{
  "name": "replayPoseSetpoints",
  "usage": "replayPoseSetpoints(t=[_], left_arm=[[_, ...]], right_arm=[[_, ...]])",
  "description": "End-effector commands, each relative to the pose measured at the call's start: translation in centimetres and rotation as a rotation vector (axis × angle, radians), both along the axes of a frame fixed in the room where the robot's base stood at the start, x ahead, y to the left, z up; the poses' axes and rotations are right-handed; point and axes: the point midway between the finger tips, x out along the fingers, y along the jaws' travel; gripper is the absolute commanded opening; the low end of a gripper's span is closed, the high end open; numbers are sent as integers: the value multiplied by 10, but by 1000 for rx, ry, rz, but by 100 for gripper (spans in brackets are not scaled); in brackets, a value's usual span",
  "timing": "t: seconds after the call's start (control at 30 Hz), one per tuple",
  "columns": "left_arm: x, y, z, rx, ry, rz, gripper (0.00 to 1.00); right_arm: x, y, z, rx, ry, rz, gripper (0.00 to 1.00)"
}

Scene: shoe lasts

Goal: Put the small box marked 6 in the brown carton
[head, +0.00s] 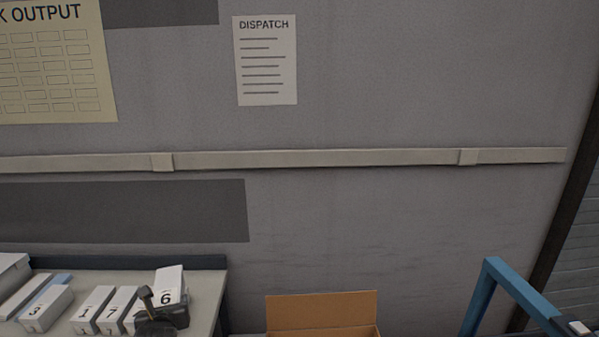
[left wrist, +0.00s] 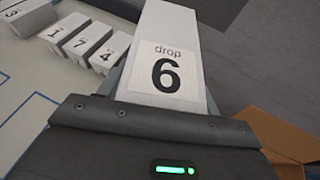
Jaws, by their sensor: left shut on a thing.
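The small white box marked 6 (head: 167,284) is in my left gripper (head: 160,312), over the right end of the table. In the left wrist view the box (left wrist: 168,50) fills the upper middle, with "drop" above the 6 on its label. The gripper (left wrist: 160,110) is shut on it; the fingertips are mostly hidden. The brown carton (head: 321,311) stands on the right of the table in the head view, apart from it, with its back flap raised; its inside is out of view. The carton also shows at the lower right in the left wrist view (left wrist: 275,135). My right gripper is not in view.
The table (head: 205,288) holds several white boxes, among them ones marked 3 (head: 46,309), 1 (head: 92,309) and 7 (head: 117,310), left of my gripper. A blue frame (head: 505,285) stands at the far right. A grey wall with a rail (head: 320,158) is behind.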

Motion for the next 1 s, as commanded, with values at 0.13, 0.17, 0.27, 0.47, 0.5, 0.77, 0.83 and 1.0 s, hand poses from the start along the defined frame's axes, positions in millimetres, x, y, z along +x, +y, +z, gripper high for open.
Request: replayPoseSetpoints(t=[0.13, 0.17, 0.27, 0.47, 0.5, 0.77, 0.83, 1.0], left_arm=[[1, -22, 35, 3, -9, -79, 32], [0, -25, 41, 4, -7, -90, 32], [-2, -33, 57, 6, -7, -124, 32], [-10, -45, 83, 4, -4, -172, 32], [-12, -47, 88, 5, -5, -181, 32], [-21, -55, 107, -6, 0, -211, 32], [-23, -55, 112, -3, 0, -216, 32], [-30, -58, 127, -5, -2, -234, 32]], right_arm=[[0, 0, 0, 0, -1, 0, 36], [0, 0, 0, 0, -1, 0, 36], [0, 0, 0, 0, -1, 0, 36], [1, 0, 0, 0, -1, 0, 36], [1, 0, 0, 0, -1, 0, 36], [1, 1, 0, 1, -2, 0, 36], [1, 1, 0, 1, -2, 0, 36], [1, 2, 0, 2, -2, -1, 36]])
